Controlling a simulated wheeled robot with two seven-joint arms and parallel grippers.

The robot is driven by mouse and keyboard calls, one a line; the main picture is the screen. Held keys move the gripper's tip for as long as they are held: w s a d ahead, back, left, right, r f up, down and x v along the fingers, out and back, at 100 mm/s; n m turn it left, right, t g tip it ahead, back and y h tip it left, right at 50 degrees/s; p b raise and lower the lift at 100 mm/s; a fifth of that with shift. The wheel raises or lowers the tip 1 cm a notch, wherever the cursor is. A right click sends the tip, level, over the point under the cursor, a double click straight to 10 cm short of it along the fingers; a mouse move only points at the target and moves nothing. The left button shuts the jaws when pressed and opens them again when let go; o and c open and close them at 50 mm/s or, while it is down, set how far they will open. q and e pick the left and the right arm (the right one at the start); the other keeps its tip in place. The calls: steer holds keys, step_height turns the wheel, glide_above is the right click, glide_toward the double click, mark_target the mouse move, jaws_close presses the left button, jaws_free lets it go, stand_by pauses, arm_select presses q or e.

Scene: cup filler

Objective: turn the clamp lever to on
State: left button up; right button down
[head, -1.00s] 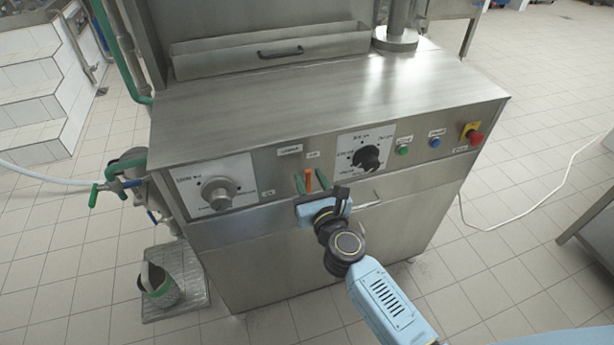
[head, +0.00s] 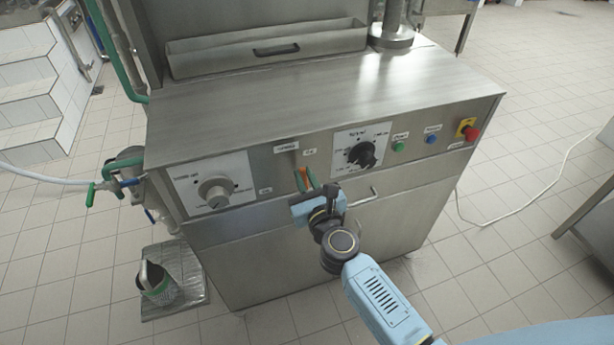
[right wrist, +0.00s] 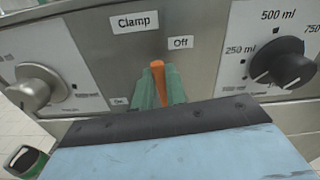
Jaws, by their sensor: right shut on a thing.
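The orange clamp lever (right wrist: 158,80) stands on the front panel of the steel machine, below the "Clamp" label (right wrist: 135,22). The "Off" label (right wrist: 181,42) is up and right of the lever tip; the small "On" label (right wrist: 119,102) is lower left. The lever points mostly upward. My right gripper (head: 305,180) is shut on it, with one green finger on each side; the fingers also show in the right wrist view (right wrist: 159,88). The lever's lower part is hidden behind my gripper. My left gripper is not in view.
A round knob (head: 215,191) sits left of the lever and a black volume dial (head: 362,154) right. Green (head: 399,146) and blue (head: 431,139) buttons and a red emergency stop (head: 470,132) are farther right. A bent metal handle (head: 363,198) protrudes close beside my gripper.

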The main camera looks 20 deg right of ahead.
steer(key=n, duration=0.1)
steer(key=a+n, duration=0.1)
steer(key=shift+f+n, duration=0.1)
steer(key=shift+n, duration=0.2)
steer(key=n, duration=0.2)
steer(key=a+n+p, duration=0.1)
steer(key=n, duration=0.1)
steer(key=shift+a+f, duration=0.2)
steer(key=shift+f, duration=0.2)
steer(key=n, duration=0.2)
steer(key=f+n, duration=0.1)
steer(key=n, duration=0.1)
steer(key=a+n, duration=0.1)
steer(key=shift+f+n+p, duration=0.3)
steer(key=shift+n+p, duration=0.05)
steer(key=shift+n, duration=0.05)
steer(key=n, duration=0.2)
steer(key=f+n, duration=0.1)
steer(key=shift+a+f+n, duration=0.15)
steer(key=shift+n, duration=0.25)
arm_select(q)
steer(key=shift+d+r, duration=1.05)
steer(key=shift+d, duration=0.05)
arm_select(e)
steer(key=shift+f, duration=0.1)
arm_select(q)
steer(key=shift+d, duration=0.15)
arm_select(e)
steer(key=shift+n, duration=0.3)
